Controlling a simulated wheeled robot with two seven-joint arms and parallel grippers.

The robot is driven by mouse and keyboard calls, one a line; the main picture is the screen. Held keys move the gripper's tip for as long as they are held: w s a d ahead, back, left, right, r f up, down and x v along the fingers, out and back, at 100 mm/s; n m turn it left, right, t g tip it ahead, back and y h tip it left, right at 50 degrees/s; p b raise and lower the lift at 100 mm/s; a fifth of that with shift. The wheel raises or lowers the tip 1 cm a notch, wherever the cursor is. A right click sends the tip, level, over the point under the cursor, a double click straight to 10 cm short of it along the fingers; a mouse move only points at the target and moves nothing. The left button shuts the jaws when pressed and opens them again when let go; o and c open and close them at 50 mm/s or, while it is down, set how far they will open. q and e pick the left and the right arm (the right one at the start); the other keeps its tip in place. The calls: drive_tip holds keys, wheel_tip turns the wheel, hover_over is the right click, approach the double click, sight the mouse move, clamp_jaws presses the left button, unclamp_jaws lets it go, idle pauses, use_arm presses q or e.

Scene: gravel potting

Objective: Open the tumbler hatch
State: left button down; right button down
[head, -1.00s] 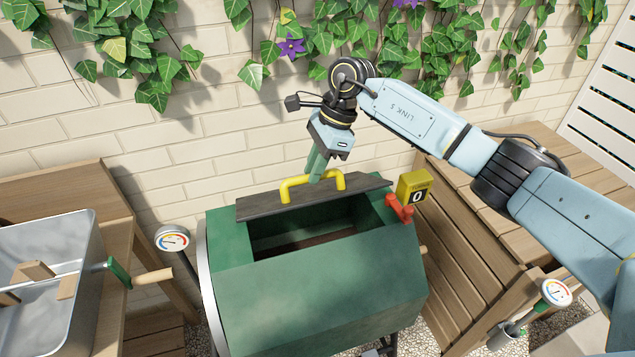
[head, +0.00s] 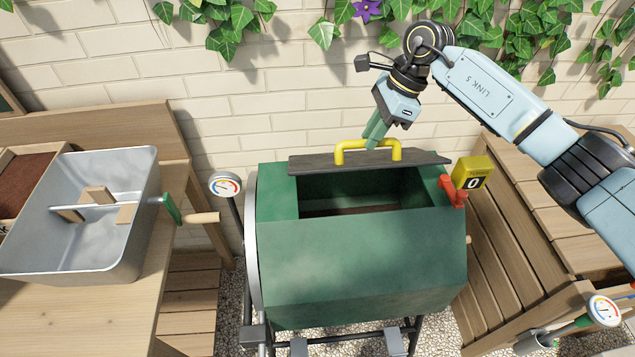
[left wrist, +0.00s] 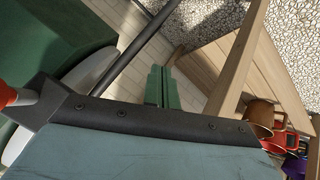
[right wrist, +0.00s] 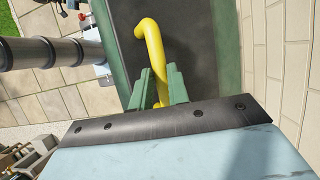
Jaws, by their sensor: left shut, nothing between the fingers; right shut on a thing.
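The green tumbler (head: 360,260) stands in the middle of the head view. Its dark hatch panel (head: 310,164) is slid toward the wall, and the opening (head: 365,195) in the top shows a dark interior with brown at the bottom. My right gripper (head: 373,143) is shut on the yellow hatch handle (head: 345,152), which stands on the panel. In the right wrist view the green fingers (right wrist: 158,88) sit on both sides of the yellow bar (right wrist: 150,40). My left gripper (left wrist: 162,85) is shut and empty beside the tumbler in the left wrist view; the head view does not show it.
A yellow counter (head: 472,173) reading 0 and a red latch-like part (head: 454,192) sit at the tumbler's right corner. A metal tray (head: 120,245) stands on the left bench. Dial gauges (head: 225,185) stand either side. A wooden bench (head: 530,240) is at right.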

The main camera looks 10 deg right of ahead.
use_arm(q)
drive_tip(key=w+d+r+n+t+y, duration=0.1)
drive_tip(key=w+d+r+n+t, duration=0.1)
drive_tip(key=w+r+n+t, duration=0.65)
drive_tip(key=w+d+r+n+t, duration=0.15)
drive_tip(key=w+r+n, duration=0.4)
drive_tip(key=r, duration=0.75)
drive_tip(key=n+t, duration=0.2)
drive_tip(key=n, duration=1.5)
approach(309, 174)
drive_tip(key=shift+y, duration=0.4)
drive_tip(key=w+f, duration=0.1)
drive_tip(key=w, duration=0.1)
drive_tip(key=w+f, duration=0.1)
drive_tip(key=f, duration=0.1)
drive_tip(key=shift+w+d, duration=0.25)
drive_tip(key=shift+w, duration=0.15)
drive_tip(key=shift+w+r, duration=1.15)
drive_tip(key=shift+r, duration=0.05)
drive_tip(key=shift+w+r, duration=0.25)
drive_tip(key=shift+r, duration=0.15)
